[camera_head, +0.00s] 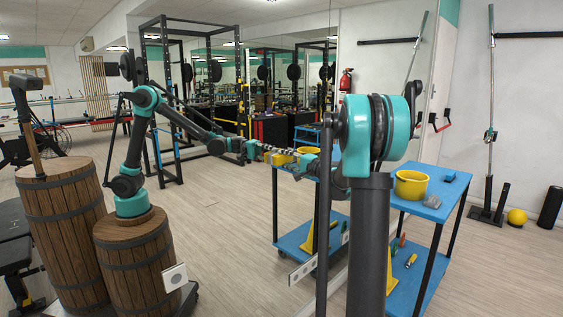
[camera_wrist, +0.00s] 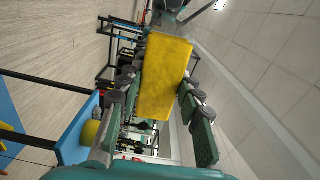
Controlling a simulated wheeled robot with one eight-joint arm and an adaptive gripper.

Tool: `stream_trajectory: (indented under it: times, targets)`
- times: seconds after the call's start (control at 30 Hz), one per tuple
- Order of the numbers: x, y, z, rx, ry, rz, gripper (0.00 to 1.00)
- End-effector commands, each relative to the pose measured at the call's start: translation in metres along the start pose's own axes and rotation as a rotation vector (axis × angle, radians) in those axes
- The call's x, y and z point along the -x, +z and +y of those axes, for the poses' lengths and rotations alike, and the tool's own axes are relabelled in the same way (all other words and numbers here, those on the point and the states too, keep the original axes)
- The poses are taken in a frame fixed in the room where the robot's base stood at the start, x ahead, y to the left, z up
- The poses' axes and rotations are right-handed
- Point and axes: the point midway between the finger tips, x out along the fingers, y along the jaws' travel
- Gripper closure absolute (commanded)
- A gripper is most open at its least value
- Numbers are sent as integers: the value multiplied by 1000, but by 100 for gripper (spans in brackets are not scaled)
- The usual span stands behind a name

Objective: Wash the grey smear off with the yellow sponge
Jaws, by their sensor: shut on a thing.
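The yellow sponge (camera_wrist: 165,75) is a flat rectangular block, seen large and slightly tilted in the wrist view. My gripper (camera_wrist: 158,110) is shut on it, with one finger along each side. In the head view my gripper (camera_head: 298,165) is at the end of my arm, close to the big wall mirror (camera_head: 225,220), and a small yellow patch shows near its tip. I cannot tell whether the sponge touches the glass. I cannot make out the grey smear in either view; the sponge and my arm hide part of the mirror.
A yellow ball (camera_head: 516,217) lies by the wall. The mirror reflects my arm and the cart.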

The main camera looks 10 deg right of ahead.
Motion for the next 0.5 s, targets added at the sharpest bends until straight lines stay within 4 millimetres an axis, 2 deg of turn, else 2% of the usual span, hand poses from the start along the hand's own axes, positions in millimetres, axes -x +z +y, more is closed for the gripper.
stream_trajectory:
  times: [0.23,0.5]
  targets:
    - [1,-9,0,0,0,0,93]
    - [0,2,0,0,0,-1,93]
